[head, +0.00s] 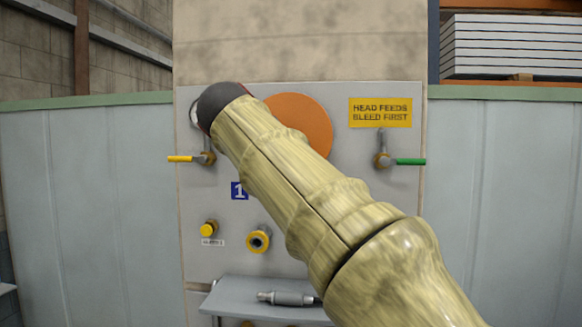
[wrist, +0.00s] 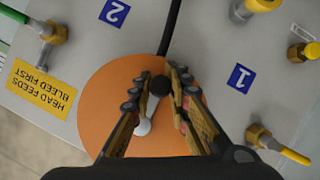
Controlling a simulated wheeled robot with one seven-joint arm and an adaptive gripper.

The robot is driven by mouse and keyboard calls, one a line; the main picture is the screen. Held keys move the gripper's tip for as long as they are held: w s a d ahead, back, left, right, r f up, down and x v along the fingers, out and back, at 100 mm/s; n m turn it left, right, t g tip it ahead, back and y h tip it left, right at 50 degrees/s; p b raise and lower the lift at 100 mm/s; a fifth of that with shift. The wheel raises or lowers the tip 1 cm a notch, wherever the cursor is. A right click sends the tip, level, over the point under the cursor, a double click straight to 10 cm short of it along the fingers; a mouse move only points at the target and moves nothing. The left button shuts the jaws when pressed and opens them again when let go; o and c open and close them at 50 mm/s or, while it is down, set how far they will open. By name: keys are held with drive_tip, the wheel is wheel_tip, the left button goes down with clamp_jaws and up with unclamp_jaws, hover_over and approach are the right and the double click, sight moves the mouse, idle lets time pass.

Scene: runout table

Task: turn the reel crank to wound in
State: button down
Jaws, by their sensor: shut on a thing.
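The reel is an orange disc (head: 308,122) on the grey panel, partly hidden behind my arm in the head view. In the wrist view the orange disc (wrist: 105,95) fills the middle, with a pale crank arm (wrist: 148,118) across it and a dark crank knob (wrist: 160,86) at the arm's end. My gripper (wrist: 160,77) is shut on the knob, one finger on each side of it. In the head view my fingers and the crank are hidden behind my own arm.
A yellow-handled valve (head: 190,158) is at the left and a green-handled valve (head: 398,160) at the right, under a yellow sign (head: 380,112). Below are a yellow knob (head: 208,229), a yellow-ringed socket (head: 258,239) and a shelf (head: 235,291) bearing a grey fitting (head: 287,298).

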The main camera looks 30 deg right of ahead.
drive_tip(key=shift+w+a+f, duration=0.15)
drive_tip(key=shift+f, duration=0.1)
idle(0.3)
drive_tip(key=c, duration=1.7)
unclamp_jaws()
drive_tip(key=shift+r, duration=0.15)
drive_tip(key=shift+o, duration=0.2)
drive_tip(key=shift+a+r, duration=0.1)
drive_tip(key=v, duration=1.2)
